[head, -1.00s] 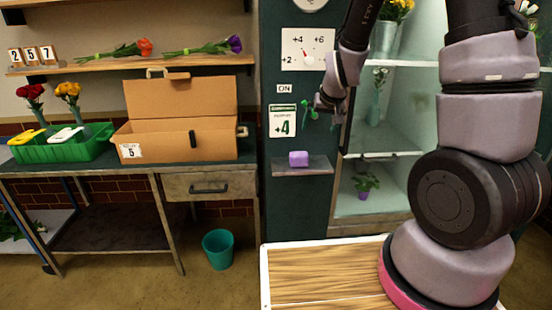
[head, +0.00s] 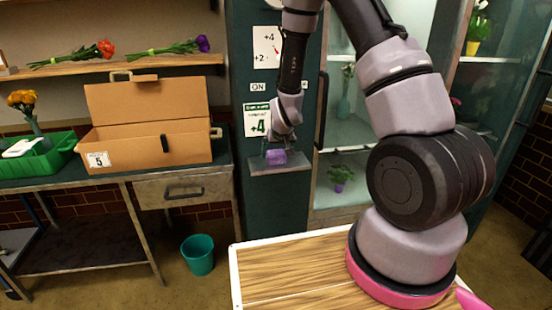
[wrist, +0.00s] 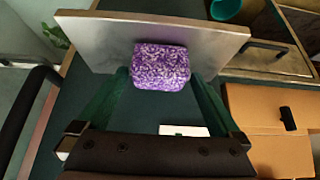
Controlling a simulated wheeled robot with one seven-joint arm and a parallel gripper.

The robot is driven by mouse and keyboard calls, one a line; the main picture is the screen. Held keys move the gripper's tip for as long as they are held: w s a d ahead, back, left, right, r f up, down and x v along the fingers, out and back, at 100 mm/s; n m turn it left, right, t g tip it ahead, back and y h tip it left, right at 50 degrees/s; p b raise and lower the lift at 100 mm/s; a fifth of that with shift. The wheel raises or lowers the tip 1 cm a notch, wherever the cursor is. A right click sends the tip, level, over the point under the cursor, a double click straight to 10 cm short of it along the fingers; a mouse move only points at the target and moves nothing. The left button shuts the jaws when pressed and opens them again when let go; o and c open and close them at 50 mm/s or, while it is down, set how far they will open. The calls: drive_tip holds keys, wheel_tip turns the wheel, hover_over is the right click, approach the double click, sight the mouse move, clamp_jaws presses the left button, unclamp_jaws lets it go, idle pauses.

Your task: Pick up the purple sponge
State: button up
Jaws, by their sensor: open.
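The purple sponge (head: 275,157) is a small block resting on a grey metal shelf (head: 283,168) on the dark green cabinet front. In the wrist view the sponge (wrist: 161,67) has a speckled purple and white surface and sits between the fingertips. My gripper (wrist: 163,82) is open, with its two dark green fingers on either side of the sponge. I cannot tell whether the fingers touch it. In the head view my gripper (head: 277,143) is right at the shelf, just above the sponge and partly over it.
The glass cabinet door (head: 345,110) is to the right. A cardboard box (head: 150,143) and a green crate (head: 48,160) stand on the workbench at left. A teal bin (head: 198,255) is on the floor.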

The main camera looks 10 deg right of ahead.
sight(276, 152)
drive_tip(key=shift+x, duration=1.2)
drive_tip(key=c, duration=1.1)
wheel_tip(276, 152, up, 10)
drive_tip(key=shift+r, duration=0.1)
